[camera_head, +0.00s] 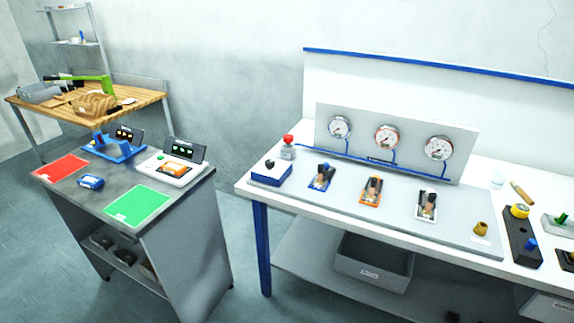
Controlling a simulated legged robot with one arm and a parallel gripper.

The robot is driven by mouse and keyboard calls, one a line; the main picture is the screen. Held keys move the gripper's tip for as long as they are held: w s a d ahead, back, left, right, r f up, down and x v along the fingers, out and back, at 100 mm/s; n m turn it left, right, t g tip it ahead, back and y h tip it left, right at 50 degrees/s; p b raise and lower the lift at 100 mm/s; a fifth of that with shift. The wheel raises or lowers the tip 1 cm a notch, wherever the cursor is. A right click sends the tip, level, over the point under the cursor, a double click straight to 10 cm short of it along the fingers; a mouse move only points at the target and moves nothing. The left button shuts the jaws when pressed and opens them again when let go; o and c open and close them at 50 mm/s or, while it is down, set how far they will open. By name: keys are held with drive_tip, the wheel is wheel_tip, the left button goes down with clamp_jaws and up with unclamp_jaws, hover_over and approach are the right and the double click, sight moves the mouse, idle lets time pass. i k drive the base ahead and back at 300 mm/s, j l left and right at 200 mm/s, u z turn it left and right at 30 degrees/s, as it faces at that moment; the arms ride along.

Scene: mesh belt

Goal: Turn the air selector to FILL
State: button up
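Several controls on the white bench could be the air selector, and their labels are too small to read. A blue box with a dark knob on top (270,173) stands at the bench's left end. To its right, on a grey panel, are a lever on a blue plate (321,178), a lever on an orange plate (371,190) and a lever on a white plate (427,205). I cannot tell which way any knob points. My gripper is not in view.
Three round gauges, the middle one here (387,139), stand behind the levers. A red-topped button (288,146) is near the blue box. A side table (105,183) on the left holds red and green mats and devices. Open floor (248,290) lies between the tables.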

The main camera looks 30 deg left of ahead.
sight(270, 164)
drive_tip(key=u, duration=1.25)
